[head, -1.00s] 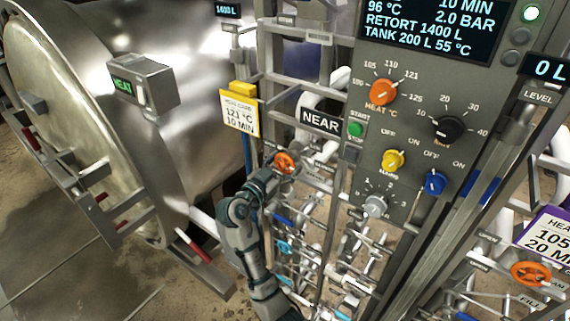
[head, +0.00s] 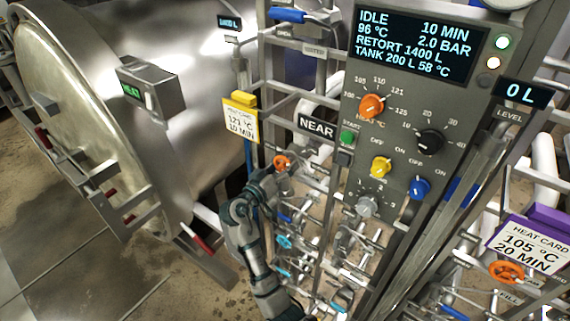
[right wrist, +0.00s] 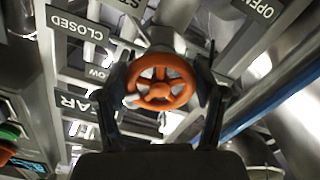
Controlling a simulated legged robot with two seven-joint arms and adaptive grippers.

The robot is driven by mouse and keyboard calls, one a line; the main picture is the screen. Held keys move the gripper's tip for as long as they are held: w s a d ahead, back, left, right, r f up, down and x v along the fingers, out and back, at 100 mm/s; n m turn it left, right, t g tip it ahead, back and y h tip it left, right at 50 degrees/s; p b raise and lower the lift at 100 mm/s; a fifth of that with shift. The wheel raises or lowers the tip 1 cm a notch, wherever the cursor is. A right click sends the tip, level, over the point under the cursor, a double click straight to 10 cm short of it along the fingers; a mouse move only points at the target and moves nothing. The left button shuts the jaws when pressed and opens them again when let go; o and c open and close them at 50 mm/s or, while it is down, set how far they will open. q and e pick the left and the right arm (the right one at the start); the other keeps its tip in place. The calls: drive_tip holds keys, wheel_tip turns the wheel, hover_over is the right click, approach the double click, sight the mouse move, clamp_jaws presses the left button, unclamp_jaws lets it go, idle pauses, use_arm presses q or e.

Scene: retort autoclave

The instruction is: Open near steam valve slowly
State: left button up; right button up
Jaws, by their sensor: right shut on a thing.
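The near steam valve has an orange handwheel (head: 282,162), just below the NEAR sign (head: 318,124) in the head view. In the right wrist view the orange handwheel (right wrist: 161,83) sits between the two fingers, with CLOSED (right wrist: 77,28) and OPEN (right wrist: 262,10) labels to either side. My right gripper (right wrist: 160,92) is shut on the wheel's rim. In the head view my right gripper (head: 270,180) reaches the wheel from below left, and its fingers partly hide the wheel's lower edge. My left gripper is not in view.
The control panel (head: 395,200) stands right of the wheel; its screen (head: 418,45) reads IDLE, 96 °C, 2.0 BAR. The large retort (head: 90,120) is on the left. Pipes and small valves crowd below the wheel. Another orange wheel (head: 506,272) is at the lower right.

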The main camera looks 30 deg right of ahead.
drive_tip(key=shift+a+f+n, duration=0.1)
drive_tip(key=shift+f+n, duration=0.2)
drive_tip(key=shift+n, duration=0.1)
drive_tip(key=o, duration=1.1)
drive_tip(key=shift+w+a+r, duration=0.1)
drive_tip(key=shift+o, duration=0.2)
drive_tip(key=shift+a+r, duration=0.15)
drive_tip(key=shift+r, duration=0.05)
drive_tip(key=v, duration=0.7)
drive_tip(key=shift+a, duration=0.35)
drive_tip(key=shift+d+f, duration=0.15)
